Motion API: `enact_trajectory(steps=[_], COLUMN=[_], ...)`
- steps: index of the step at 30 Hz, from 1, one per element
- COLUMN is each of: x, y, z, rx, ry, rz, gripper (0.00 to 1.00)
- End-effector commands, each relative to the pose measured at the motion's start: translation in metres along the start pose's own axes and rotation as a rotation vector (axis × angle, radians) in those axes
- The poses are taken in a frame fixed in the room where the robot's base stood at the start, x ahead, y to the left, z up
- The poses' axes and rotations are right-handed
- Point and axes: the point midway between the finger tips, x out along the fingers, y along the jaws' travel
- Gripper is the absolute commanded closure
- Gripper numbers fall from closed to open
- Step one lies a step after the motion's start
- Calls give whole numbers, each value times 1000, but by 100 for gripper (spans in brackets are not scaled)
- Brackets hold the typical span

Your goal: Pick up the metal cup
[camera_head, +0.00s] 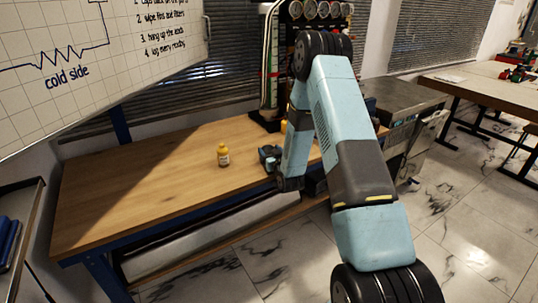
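I see no metal cup in the head view; my arm hides part of the bench's right side. My arm reaches over the wooden workbench (130,190) and folds down at its right front edge. My gripper (267,157) seems to be the small dark part at the arm's end, above the bench top. It is too small and dark to tell whether its fingers are open or shut. A yellow bottle (223,155) with a pale label stands upright on the bench, left of my gripper and apart from it.
A rig with round gauges (310,10) and hoses stands behind the bench. A whiteboard (90,60) hangs at the left. A grey metal cabinet (405,100) stands right of the bench. Another table (490,85) is at far right. The bench's left half is clear.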

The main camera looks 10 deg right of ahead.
Motion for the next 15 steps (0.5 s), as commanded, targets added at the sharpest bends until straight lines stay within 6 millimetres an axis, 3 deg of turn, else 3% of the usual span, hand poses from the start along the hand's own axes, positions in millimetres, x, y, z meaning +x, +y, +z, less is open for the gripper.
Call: enact_trajectory(steps=[13,15], x=[0,0], y=[0,0], z=[0,0], rx=[0,0], ry=[0,0], rz=[0,0], gripper=[73,73])
